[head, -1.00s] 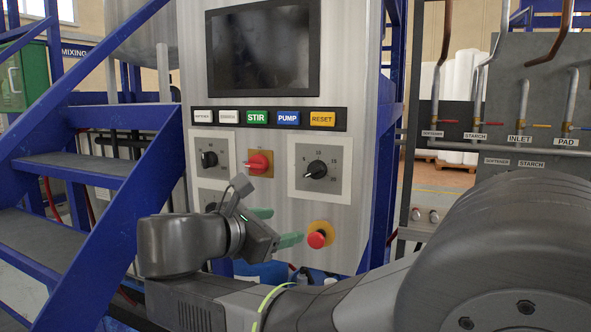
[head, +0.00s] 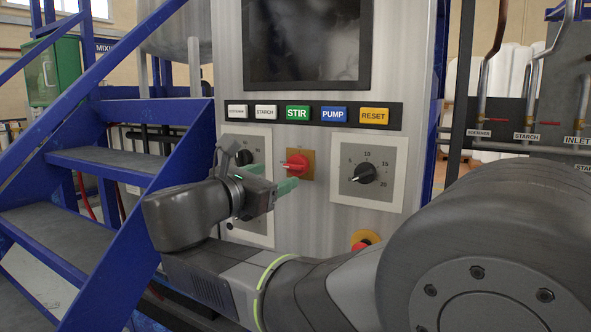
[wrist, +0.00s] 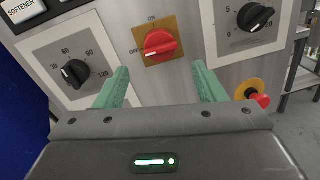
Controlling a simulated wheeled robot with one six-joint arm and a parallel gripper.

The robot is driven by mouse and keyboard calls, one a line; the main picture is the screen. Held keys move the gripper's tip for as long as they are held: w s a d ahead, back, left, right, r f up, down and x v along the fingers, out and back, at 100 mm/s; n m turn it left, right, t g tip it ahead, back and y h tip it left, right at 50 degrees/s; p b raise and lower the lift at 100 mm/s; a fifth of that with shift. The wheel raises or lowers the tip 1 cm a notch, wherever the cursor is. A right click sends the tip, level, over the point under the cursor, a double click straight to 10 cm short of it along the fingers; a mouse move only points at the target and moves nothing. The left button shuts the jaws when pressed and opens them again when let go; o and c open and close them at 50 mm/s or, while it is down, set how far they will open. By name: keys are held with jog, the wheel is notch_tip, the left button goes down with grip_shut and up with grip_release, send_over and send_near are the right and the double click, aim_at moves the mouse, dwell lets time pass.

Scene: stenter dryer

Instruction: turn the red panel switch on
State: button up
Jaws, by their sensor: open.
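The red panel switch (head: 297,164) is a red rotary knob on a square orange-brown plate, set on the grey control panel (head: 300,222). In the wrist view the red switch (wrist: 159,44) has an ON mark above and an OFF mark at its left. Its handle lies roughly level, with one end toward OFF. My gripper (head: 273,178) has green fingers and is just left of and below the switch in the head view, apart from it. In the wrist view my gripper (wrist: 160,82) is open and empty, and the switch shows beyond the gap between its fingers.
Black dials flank the switch, one on the right plate (head: 365,174) and one at left (wrist: 74,73). A red emergency button (wrist: 257,98) sits at lower right. Label buttons (head: 298,113) and a dark screen (head: 306,42) are above. Blue stairs (head: 120,160) stand left.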

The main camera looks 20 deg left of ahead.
aim_at(291, 169)
jog(key=shift+w+d, duration=0.2)
jog(key=shift+w, duration=0.9)
jog(key=shift+w+d, duration=0.15)
jog(key=shift+w, duration=1)
jog(key=shift+w+d, duration=0.2)
jog(key=shift+w, duration=0.9)
jog(key=shift+c, duration=0.2)
jog(key=c, duration=0.9)
